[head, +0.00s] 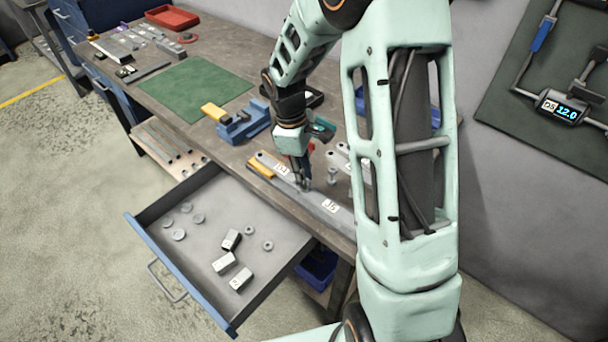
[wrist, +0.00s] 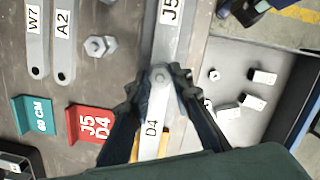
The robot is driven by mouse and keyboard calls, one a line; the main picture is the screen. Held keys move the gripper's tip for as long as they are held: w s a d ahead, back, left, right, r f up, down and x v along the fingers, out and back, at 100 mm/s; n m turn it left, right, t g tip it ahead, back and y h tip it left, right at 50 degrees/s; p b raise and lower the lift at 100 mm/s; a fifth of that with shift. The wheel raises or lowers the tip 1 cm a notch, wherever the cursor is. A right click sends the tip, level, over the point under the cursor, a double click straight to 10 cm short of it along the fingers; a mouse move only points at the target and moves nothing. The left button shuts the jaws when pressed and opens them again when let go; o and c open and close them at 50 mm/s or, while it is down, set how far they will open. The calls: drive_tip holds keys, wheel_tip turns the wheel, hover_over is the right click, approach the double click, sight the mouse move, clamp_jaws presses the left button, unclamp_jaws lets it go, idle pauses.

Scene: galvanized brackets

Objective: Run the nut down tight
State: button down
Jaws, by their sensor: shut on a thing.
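Two flat grey bars, one labelled J5 (head: 341,214) and one labelled D4 (head: 270,160), overlap end to end along the bench front. In the wrist view, the J5 bar (wrist: 168,42) lies above and the D4 bar (wrist: 151,145) below. A small round fastener end, seemingly the nut on its bolt (wrist: 159,77), shows at the overlap. My gripper (head: 304,187) points down at this joint. In the wrist view, my gripper's fingers (wrist: 158,86) close in from both sides of it. The fingers partly hide the joint, so the nut's seating cannot be told.
An open drawer (head: 141,232) with washers and small blocks juts out below the joint. A loose bolt with a nut (wrist: 100,46) and bars W7 (wrist: 37,50) and A2 (wrist: 63,45) lie nearby. A blue vise (head: 243,125) and green mat (head: 190,85) are farther along the bench.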

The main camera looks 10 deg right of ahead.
idle(0.3)
drive_tip(key=m, duration=0.5)
drive_tip(key=shift+f+m+g+y+b, duration=0.1)
drive_tip(key=shift+m+g+y+b, duration=0.2)
drive_tip(key=shift+m+y+b, duration=0.1)
drive_tip(key=m, duration=0.6)
drive_tip(key=shift+y, duration=0.4)
drive_tip(key=m+y, duration=0.1)
drive_tip(key=m, duration=1.1)
drive_tip(key=shift+a+t+y+p, duration=0.15)
drive_tip(key=shift+t+y+p, duration=0.15)
drive_tip(key=shift+t+p, duration=0.1)
drive_tip(key=c, duration=2)
unclamp_jaws()
drive_tip(key=shift+a, duration=0.1)
drive_tip(key=shift+o, duration=0.2)
drive_tip(key=shift+d, duration=0.2)
